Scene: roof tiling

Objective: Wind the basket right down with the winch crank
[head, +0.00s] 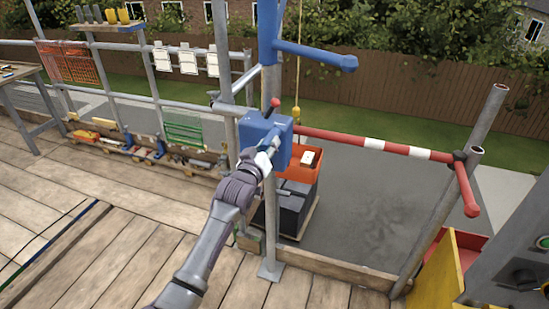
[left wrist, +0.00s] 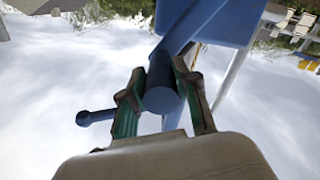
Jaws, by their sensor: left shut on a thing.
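The blue winch box (head: 262,137) is fixed to an upright grey pole, with a red-tipped lever on top. My left gripper (head: 270,150) is at its front. In the left wrist view its green-padded fingers (left wrist: 164,100) are shut around the blue cylindrical crank grip (left wrist: 160,88). The orange-red basket (head: 313,172) shows beyond the pole, partly hidden by the winch, with a pale-topped item inside. The rope (head: 298,70) and yellow hook (head: 296,113) are above it. I cannot tell whether the basket hangs or rests. My right gripper is not in view.
A red-and-white bar (head: 385,147) crosses the opening right of the winch. Dark blocks (head: 294,205) sit on a pallet below near the basket. A blue hoist arm (head: 318,54) juts out above. A yellow panel (head: 440,268) stands at lower right. Plank flooring (head: 110,255) is clear at left.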

